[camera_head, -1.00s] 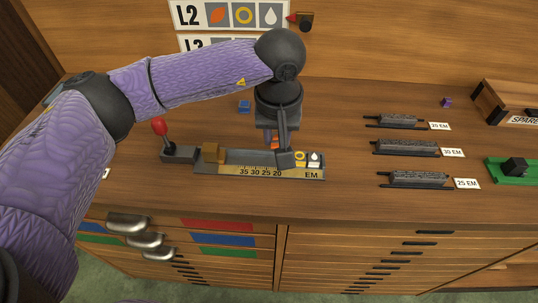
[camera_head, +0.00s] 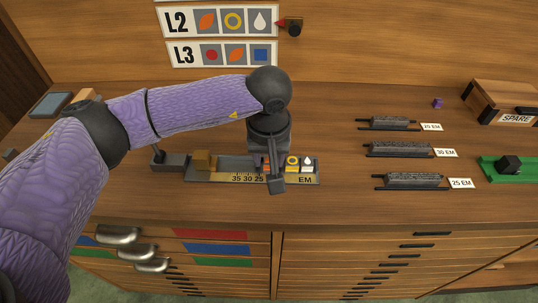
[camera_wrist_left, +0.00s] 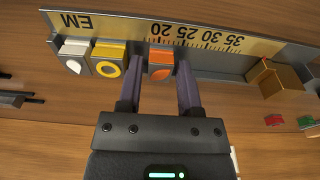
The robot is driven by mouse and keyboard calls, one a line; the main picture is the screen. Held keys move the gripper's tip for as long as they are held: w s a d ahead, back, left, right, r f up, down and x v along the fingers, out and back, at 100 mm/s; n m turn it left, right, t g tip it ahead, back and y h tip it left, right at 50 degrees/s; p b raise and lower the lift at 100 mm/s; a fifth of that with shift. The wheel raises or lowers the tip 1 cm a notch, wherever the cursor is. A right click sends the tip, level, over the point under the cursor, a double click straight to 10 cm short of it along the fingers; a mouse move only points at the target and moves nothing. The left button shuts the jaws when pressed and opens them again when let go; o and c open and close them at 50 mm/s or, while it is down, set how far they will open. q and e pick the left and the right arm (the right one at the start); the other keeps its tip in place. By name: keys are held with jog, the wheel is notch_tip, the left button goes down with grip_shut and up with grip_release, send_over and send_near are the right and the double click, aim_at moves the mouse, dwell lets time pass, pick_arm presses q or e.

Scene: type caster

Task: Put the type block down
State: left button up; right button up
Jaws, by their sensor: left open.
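The orange leaf type block (camera_wrist_left: 160,66) sits in the composing stick (camera_wrist_left: 222,50), apart from the yellow ring block (camera_wrist_left: 108,60) and white drop block (camera_wrist_left: 75,57). In the head view, the stick (camera_head: 225,175) lies on the bench with the ring block (camera_head: 292,163) and drop block (camera_head: 306,165) at its right end. My left gripper (camera_wrist_left: 160,85) is open, one finger on each side of the leaf block, with small gaps visible. In the head view my left gripper (camera_head: 276,180) is over the stick and mostly hides the leaf block. My right gripper is out of view.
A brass slider (camera_head: 203,161) stands in the stick's left part. Several dark type strips (camera_head: 405,149) with EM labels lie to the right. A SPARE box (camera_head: 503,100) and green tray (camera_head: 510,178) are further right. L2 and L3 signs (camera_head: 222,53) are on the back wall.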

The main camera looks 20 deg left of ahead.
pick_arm(q)
notch_tip(320, 180, up, 12)
jog(key=s+p, duration=0.1)
jog(key=p, duration=0.1)
jog(key=shift+s+d, duration=0.2)
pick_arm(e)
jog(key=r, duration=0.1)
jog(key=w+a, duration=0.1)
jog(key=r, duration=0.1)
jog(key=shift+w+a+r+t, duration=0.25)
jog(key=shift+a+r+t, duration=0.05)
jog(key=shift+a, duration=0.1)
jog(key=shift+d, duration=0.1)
